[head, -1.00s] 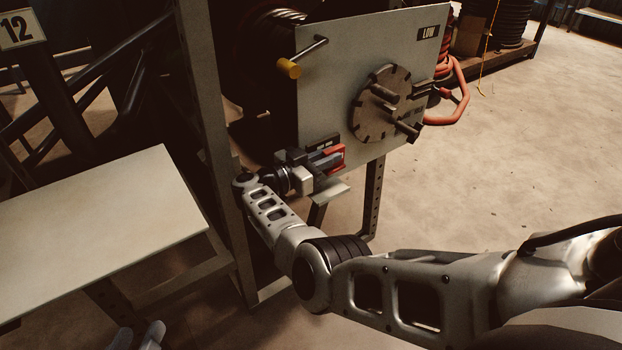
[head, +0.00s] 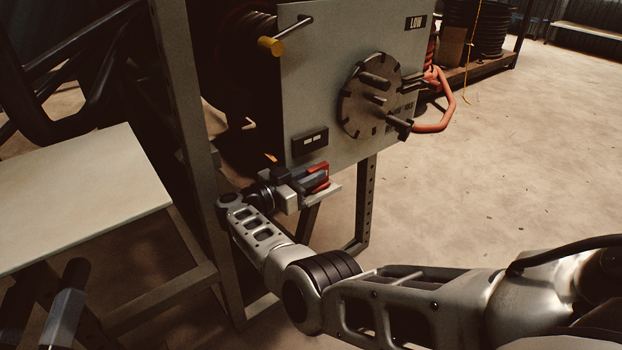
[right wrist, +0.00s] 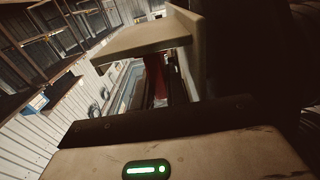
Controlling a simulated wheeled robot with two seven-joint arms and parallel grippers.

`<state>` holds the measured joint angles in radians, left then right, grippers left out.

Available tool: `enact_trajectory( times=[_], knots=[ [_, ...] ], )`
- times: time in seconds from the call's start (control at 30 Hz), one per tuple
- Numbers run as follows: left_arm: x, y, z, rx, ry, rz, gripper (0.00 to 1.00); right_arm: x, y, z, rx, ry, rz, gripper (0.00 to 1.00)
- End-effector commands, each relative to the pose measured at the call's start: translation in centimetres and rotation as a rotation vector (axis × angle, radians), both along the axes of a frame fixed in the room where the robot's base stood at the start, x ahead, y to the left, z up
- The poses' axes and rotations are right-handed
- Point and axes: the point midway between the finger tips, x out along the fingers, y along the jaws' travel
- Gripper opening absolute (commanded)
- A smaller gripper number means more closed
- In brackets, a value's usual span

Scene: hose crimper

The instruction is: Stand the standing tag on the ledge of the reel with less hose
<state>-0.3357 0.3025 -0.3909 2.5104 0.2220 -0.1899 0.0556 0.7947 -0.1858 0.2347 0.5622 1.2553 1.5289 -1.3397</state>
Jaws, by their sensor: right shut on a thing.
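My right gripper (head: 315,182) is shut on the red tag (head: 320,168), close to the front of the reel's grey panel (head: 330,90). A small pale ledge (head: 332,194) sticks out below the panel, right by the gripper. The tag looks just over the ledge; I cannot tell whether they touch. The right wrist view shows a strip of the red tag (right wrist: 156,78) near the ledge (right wrist: 130,40), with much of the tag hidden. My left gripper (head: 42,305) is at the bottom left, its fingers apart and nothing seen between them.
A pale tabletop (head: 80,190) lies at the left. The panel carries a yellow-knobbed crank (head: 271,46), a dark disc with pegs (head: 372,98) and a "LOW" label (head: 415,22). A frame post (head: 185,90) stands left of the panel. Orange hose (head: 440,110) hangs at its right.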

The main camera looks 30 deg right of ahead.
Motion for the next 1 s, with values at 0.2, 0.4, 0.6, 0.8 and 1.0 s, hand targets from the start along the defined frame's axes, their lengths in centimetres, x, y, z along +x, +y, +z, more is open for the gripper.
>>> enact_trajectory(
  times=[0.2,0.4,0.6,0.8,1.0],
  knots=[
    [0.0,0.0,0.0,0.002,-0.008,0.002,0.36,0.0,0.0,-0.1,0.000,0.000,-0.001,0.00],
    [0.0,0.0,0.6,0.014,-0.059,0.005,0.36,0.0,0.0,-0.4,0.001,0.000,-0.001,0.19],
    [0.0,0.0,0.7,0.015,-0.059,0.004,0.36,0.0,0.0,-0.4,0.001,0.000,-0.001,0.23],
    [0.0,0.0,0.7,0.003,-0.020,-0.002,0.36,0.0,0.0,0.3,-0.001,0.000,0.000,0.23],
    [0.0,0.0,-0.5,-0.009,0.035,-0.001,0.36,-0.2,3.4,0.0,0.004,0.001,0.003,0.23]
  ],
)
